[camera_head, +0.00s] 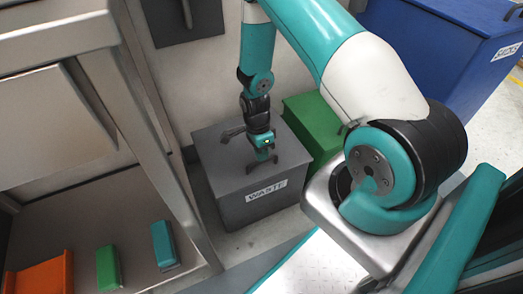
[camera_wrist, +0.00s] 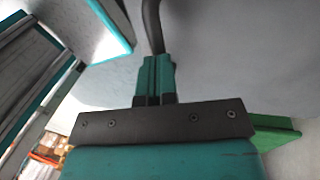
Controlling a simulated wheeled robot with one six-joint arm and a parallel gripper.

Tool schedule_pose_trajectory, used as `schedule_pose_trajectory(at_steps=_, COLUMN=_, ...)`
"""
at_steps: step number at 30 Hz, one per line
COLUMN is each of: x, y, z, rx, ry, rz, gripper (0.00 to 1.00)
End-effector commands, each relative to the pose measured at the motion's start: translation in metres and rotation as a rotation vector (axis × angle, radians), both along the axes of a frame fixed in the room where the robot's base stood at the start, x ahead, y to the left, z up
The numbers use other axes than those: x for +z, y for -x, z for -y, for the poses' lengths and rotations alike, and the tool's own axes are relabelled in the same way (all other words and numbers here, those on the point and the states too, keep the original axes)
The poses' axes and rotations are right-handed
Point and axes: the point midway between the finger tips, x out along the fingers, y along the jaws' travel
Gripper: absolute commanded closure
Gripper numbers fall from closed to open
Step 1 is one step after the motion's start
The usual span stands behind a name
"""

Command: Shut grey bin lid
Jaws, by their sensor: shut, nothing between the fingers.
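The grey bin (camera_head: 235,185) with a "WASTE" label stands on the floor, in the middle of the head view. Its grey lid (camera_head: 215,160) appears to lie flat across the top. My gripper (camera_head: 263,160) points down at the lid near its front part; I cannot tell whether it touches. In the wrist view my gripper (camera_wrist: 157,75) has its teal fingers together, with nothing between them. A grey surface (camera_wrist: 235,70) fills much of that view, and a dark curved bar (camera_wrist: 152,25) shows just beyond the fingertips. The arm hides part of the lid.
A green bin (camera_head: 312,122) stands close to the right of the grey bin. A large blue bin (camera_head: 440,60) is farther right. At left is a bench (camera_head: 90,205) with an orange holder (camera_head: 40,278), a green block (camera_head: 108,268) and a teal block (camera_head: 164,245).

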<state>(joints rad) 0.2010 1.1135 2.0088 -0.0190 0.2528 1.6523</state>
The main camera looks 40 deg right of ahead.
Motion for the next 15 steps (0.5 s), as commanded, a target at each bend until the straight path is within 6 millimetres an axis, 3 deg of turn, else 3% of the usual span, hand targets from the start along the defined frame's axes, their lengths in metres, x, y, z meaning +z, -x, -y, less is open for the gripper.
schedule_pose_trajectory(at_steps=2, x=-0.008, y=0.004, z=-0.001, rx=0.0, ry=-0.002, rz=-0.008, gripper=1.0)
schedule_pose_trajectory(at_steps=7, x=0.001, y=0.003, z=0.0, rx=-0.001, ry=-0.001, rz=-0.006, gripper=1.0)
schedule_pose_trajectory(at_steps=15, x=0.053, y=-0.003, z=0.005, rx=-0.004, ry=0.001, rz=0.002, gripper=1.0)
